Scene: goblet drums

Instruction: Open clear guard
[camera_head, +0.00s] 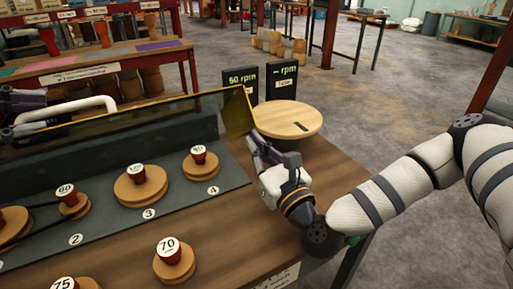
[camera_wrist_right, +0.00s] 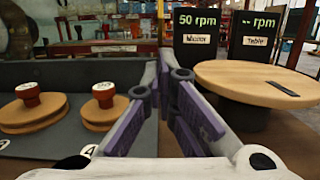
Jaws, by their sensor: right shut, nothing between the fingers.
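The clear guard (camera_head: 238,112) is a long see-through panel with a yellow edge, tilted over the dark pulley board in the head view. A white bar handle (camera_head: 80,106) runs along its upper left part. My left gripper (camera_head: 38,112) is at the left picture edge by the handle's left end; its fingers are partly cut off, so its grip is unclear. My right gripper (camera_head: 252,140) is shut and empty, close to the guard's right end; I cannot tell whether it touches. The right wrist view shows its purple-sided fingers (camera_wrist_right: 168,68) together.
Wooden pulleys with red knobs (camera_head: 140,185) sit on the dark board (camera_head: 110,225). A round wooden turntable (camera_head: 288,120) and two black rpm displays (camera_head: 281,80) stand right of the guard. Loose pulleys (camera_head: 174,262) lie on the front bench.

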